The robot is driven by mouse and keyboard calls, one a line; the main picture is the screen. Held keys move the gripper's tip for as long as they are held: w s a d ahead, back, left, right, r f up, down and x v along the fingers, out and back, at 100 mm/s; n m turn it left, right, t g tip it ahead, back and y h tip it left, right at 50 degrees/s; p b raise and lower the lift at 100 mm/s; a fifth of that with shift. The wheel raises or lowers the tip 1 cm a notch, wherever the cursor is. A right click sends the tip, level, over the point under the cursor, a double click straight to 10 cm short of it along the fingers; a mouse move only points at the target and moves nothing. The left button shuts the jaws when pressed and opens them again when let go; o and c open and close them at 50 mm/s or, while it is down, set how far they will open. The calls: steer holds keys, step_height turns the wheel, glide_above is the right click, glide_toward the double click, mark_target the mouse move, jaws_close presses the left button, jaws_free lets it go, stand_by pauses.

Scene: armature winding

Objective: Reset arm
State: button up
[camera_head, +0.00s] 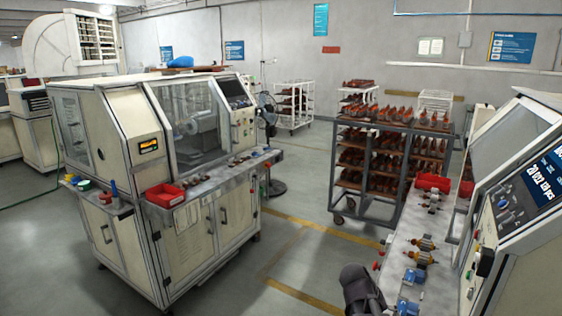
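My gripper (362,290) shows as a dark shape at the bottom edge, right of the middle. It is next to the left edge of the right machine's worktop (408,243). Its fingers cannot be made out, so I cannot tell whether it is open or shut. I see nothing clearly held in it. The rest of my arm is out of view.
Armatures (420,258) and blue holders (414,277) lie on the right worktop, beside a machine with a screen (541,181). A winding machine (150,130) with a red bin (165,194) stands left. A loaded rack (388,160) stands behind. Floor between is clear.

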steer(key=s+a+f+y, duration=0.1)
steer(key=a+f+y, duration=0.1)
steer(key=a, duration=0.4)
steer(key=s+a+f+y, duration=0.2)
steer(key=a+y, duration=0.3)
steer(key=a, duration=0.1)
steer(key=shift+t, duration=0.3)
stand_by(1.6)
